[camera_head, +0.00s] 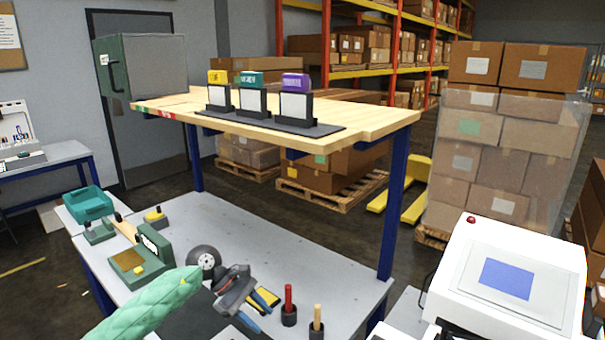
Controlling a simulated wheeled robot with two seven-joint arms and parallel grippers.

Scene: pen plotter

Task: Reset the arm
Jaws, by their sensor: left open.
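My left gripper (234,286) is dark grey and sits low over the grey workbench (335,268), left of the picture's middle. Its jaws are open, and I see nothing held between them. A pale green quilted shape (150,305) reaches in from the lower left and ends just left of it. My right gripper is not in view.
Red (288,300) and tan (317,318) handles stand in black holders. A wooden shelf (365,120) overhangs the back. A white machine (508,275) stands at right.

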